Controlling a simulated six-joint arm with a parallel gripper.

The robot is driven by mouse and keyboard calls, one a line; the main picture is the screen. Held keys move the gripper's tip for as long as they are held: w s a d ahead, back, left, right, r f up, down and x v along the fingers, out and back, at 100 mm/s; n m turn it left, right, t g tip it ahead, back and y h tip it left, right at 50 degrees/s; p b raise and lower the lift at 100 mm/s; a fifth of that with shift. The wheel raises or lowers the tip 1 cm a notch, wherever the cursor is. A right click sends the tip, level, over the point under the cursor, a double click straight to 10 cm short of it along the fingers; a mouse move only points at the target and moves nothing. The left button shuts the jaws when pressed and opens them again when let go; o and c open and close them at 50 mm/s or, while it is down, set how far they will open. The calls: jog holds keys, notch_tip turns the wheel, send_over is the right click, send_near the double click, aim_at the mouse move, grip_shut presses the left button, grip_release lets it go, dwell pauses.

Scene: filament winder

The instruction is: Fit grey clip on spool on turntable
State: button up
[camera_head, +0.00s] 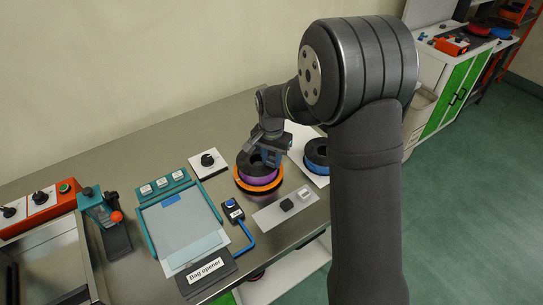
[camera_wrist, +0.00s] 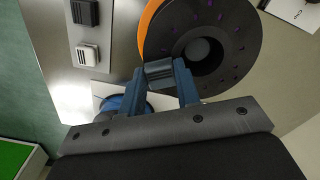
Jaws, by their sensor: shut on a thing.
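A black-flanged spool with purple filament (camera_head: 257,170) sits on the orange turntable (camera_head: 243,187). In the wrist view the spool's dark flange (camera_wrist: 222,60) fills the upper middle, with part of the orange turntable rim (camera_wrist: 151,22) beside it. My gripper (camera_head: 268,147) is over the spool. In the wrist view my gripper (camera_wrist: 162,80) is shut on the grey clip (camera_wrist: 158,70), held at the near edge of the flange. I cannot tell whether the clip touches the spool. In the head view the clip is not clearly visible.
A metal plate (camera_head: 270,218) beside the turntable carries a black clip (camera_head: 287,205) and a white clip (camera_head: 303,193). A blue spool (camera_head: 316,150) stands behind on a white sheet.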

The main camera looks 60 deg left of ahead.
jog(key=o, duration=1)
jog(key=shift+r, duration=0.15)
jog(key=shift+r, duration=2.35)
